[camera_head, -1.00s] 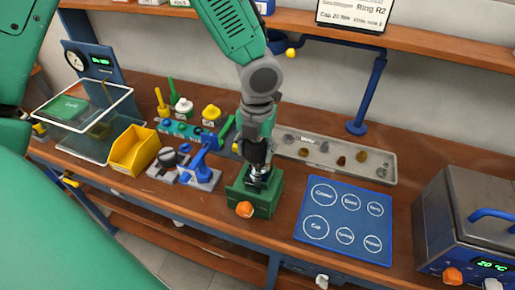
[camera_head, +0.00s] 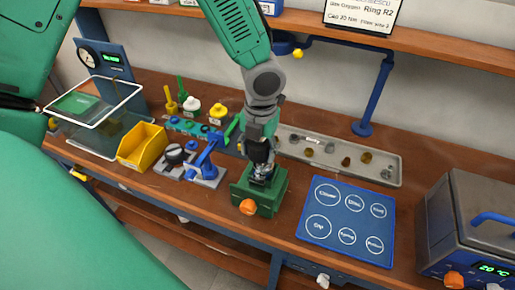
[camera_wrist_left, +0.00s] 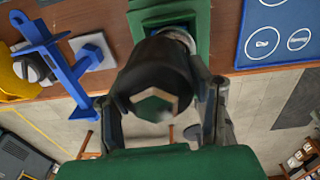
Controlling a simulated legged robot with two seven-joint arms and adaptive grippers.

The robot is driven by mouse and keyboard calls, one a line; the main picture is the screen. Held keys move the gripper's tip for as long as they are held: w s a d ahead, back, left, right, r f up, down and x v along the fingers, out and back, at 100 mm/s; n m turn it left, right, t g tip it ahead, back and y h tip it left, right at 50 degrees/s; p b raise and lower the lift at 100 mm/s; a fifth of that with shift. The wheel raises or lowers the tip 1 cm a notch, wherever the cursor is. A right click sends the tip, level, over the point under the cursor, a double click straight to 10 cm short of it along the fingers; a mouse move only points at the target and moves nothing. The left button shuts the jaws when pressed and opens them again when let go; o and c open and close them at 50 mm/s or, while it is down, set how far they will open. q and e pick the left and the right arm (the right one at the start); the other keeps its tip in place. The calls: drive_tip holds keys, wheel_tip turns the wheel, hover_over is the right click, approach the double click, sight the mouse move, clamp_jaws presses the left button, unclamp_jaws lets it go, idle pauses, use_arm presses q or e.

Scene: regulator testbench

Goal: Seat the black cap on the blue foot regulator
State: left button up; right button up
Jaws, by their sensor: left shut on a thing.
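My left gripper (camera_head: 262,166) is directly above the green clamp block (camera_head: 258,198) with the orange knob. In the left wrist view, its two fingers (camera_wrist_left: 160,120) are shut around the black cap (camera_wrist_left: 155,72), which has a hexagonal end with a greenish face. A silver metal part (camera_wrist_left: 181,37) shows between the cap and the green block (camera_wrist_left: 203,17); it may belong to the regulator. My right gripper is not in view.
A blue mat (camera_head: 347,222) with labelled circles lies right of the block. A long grey tray (camera_head: 395,172) with small parts is behind. A blue-handled fixture (camera_head: 206,170) and yellow bin (camera_head: 141,147) stand left. A grey chamber (camera_head: 468,215) stands far right.

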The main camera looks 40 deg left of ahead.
use_arm(q)
drive_tip(key=shift+d, duration=1)
drive_tip(key=shift+a+f, duration=0.15)
drive_tip(key=shift+f, duration=0.2)
drive_tip(key=shift+d+r, duration=0.1)
drive_tip(key=shift+d, duration=0.35)
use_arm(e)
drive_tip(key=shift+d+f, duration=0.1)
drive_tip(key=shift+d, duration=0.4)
use_arm(q)
drive_tip(key=shift+a, duration=0.1)
drive_tip(key=shift+a+f, duration=0.4)
drive_tip(key=shift+a, duration=0.1)
drive_tip(key=shift+a+f, duration=0.15)
drive_tip(key=shift+f, duration=0.05)
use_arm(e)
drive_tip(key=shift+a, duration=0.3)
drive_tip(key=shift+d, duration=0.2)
